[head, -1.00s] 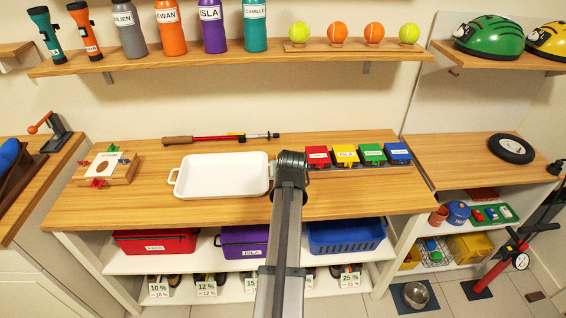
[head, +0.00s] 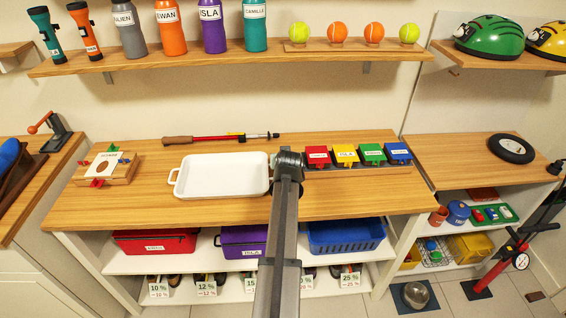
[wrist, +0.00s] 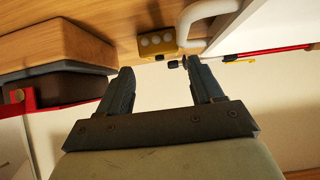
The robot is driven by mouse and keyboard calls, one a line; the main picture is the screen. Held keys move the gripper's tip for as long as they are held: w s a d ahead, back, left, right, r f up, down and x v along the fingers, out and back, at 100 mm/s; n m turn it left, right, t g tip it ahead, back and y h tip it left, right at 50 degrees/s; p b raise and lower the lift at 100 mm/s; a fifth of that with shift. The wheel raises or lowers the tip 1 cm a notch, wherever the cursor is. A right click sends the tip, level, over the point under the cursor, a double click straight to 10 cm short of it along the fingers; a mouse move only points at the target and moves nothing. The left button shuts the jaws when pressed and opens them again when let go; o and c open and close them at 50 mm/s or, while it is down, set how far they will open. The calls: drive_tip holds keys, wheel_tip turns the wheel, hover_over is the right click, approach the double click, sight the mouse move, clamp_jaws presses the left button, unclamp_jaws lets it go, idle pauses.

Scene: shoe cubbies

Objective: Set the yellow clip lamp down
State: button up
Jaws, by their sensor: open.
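The yellow clip lamp (wrist: 157,43) shows in the wrist view as a small yellow block with round grey spots on its face. It is at the wooden worktop, beside the white tray's handle, just beyond my fingertips. My gripper (wrist: 158,68) is open, with a finger to each side of the view and nothing clasped between them. In the head view my gripper end (head: 289,162) is over the worktop between the tray and the coloured blocks. My arm hides the lamp there.
The white tray (head: 222,174) stands close on the left. A red pole (head: 215,138) lies behind it. Close on the right is a row with a red block (head: 317,153), a yellow block (head: 345,154) and others. The front strip of worktop (head: 180,212) is clear.

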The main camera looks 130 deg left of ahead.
drive_tip(key=shift+x, duration=2.85)
drive_tip(key=shift+c, duration=0.2)
drive_tip(key=shift+r, duration=0.1)
drive_tip(key=c, duration=0.8)
drive_tip(key=shift+r, duration=0.1)
wheel_tip(320, 180, up, 10)
drive_tip(key=shift+f, duration=0.1)
